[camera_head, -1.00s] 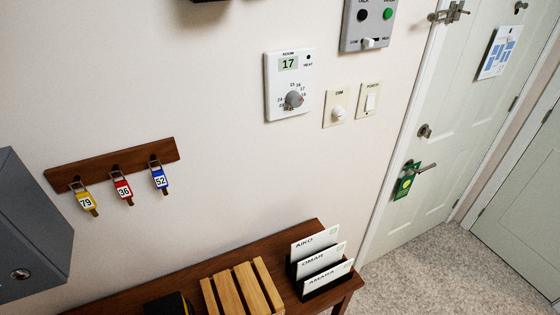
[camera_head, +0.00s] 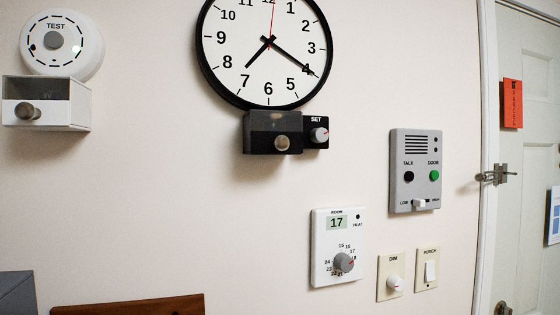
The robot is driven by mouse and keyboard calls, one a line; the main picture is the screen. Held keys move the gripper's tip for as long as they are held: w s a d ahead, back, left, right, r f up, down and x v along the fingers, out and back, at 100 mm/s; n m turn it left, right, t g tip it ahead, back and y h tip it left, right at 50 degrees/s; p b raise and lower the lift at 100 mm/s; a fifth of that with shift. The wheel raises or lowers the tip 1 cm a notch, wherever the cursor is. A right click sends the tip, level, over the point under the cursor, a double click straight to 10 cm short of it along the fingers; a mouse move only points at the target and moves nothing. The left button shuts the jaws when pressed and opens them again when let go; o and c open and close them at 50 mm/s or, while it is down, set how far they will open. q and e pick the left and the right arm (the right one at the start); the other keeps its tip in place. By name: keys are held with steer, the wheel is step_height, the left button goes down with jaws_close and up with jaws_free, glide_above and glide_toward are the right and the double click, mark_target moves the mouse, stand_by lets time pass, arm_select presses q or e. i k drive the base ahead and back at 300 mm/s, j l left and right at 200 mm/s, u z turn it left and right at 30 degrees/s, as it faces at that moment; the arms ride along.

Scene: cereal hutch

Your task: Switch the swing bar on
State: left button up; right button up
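A metal latch (camera_head: 496,174) that looks like a swing bar is mounted at the edge of the pale door (camera_head: 535,235), on the right of the head view. It spans the white door frame (camera_head: 487,110) and the door's edge. It is small here, and I cannot tell whether its bar is engaged. Neither of my grippers is in view.
The wall carries a clock (camera_head: 265,45), an intercom (camera_head: 416,170), a thermostat (camera_head: 337,248), a dimmer (camera_head: 391,275), a porch switch (camera_head: 427,269) and a smoke alarm (camera_head: 61,44). A red tag (camera_head: 512,102) is on the door.

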mark_target(478, 177)
steer(key=z, duration=1.25)
steer(key=l+u, duration=0.1)
steer(key=u, duration=0.5)
steer(key=i+l+u, duration=0.15)
steer(key=l+u, duration=0.35)
steer(key=l, duration=0.2)
steer(key=l+u, duration=0.45)
steer(key=l, duration=0.75)
steer(key=k+l+u, duration=0.1)
steer(key=l, duration=1.05)
steer(key=k+l+u, duration=0.1)
steer(key=l, duration=0.45)
